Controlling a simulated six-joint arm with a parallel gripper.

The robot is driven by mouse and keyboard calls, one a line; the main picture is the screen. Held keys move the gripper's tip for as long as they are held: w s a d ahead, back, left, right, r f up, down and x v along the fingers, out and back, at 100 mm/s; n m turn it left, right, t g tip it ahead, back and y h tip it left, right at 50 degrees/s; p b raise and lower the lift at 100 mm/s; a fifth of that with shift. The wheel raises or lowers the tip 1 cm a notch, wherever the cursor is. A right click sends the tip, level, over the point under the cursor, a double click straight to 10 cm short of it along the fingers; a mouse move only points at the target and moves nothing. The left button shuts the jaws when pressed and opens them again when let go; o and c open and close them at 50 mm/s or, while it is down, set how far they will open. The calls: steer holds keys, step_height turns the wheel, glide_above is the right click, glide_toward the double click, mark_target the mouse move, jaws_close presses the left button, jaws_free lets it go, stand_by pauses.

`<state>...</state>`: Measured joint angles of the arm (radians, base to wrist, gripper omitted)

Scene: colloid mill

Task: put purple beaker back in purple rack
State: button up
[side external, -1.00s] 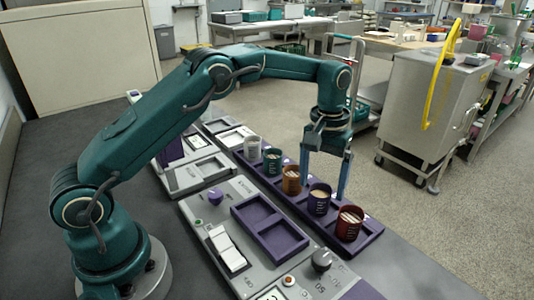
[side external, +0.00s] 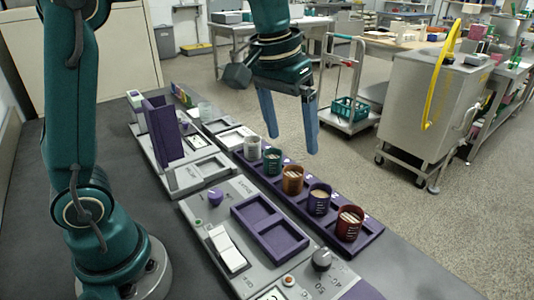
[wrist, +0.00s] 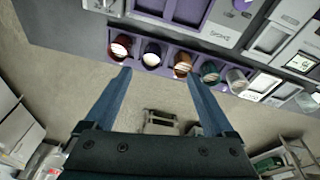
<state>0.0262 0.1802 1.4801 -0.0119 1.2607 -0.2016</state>
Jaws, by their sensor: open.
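The purple beaker (side external: 319,200) stands upright in the long purple rack (side external: 373,229), between the orange beaker (side external: 293,180) and the dark red beaker (side external: 349,223). It has pale contents. In the wrist view the purple beaker (wrist: 152,57) shows beyond my fingertips, in the same row. My gripper (side external: 293,146) is open and empty, raised well above the rack, with its blue fingers pointing down. Nothing is between the fingers in the wrist view (wrist: 158,73).
A green beaker (side external: 272,161) and a white beaker (side external: 252,147) share the rack. A grey control panel with an empty two-compartment purple tray (side external: 271,222) lies beside it. An upright purple panel (side external: 164,131) stands at the left. Space above the rack is clear.

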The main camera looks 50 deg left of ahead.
steer(key=s+a+f+m+t, duration=0.1)
steer(key=s+f+m+t, duration=0.1)
steer(key=s, duration=1.2)
steer(key=shift+s+f+t, duration=0.3)
steer(key=shift+f+t, duration=0.2)
steer(key=shift+f, duration=0.25)
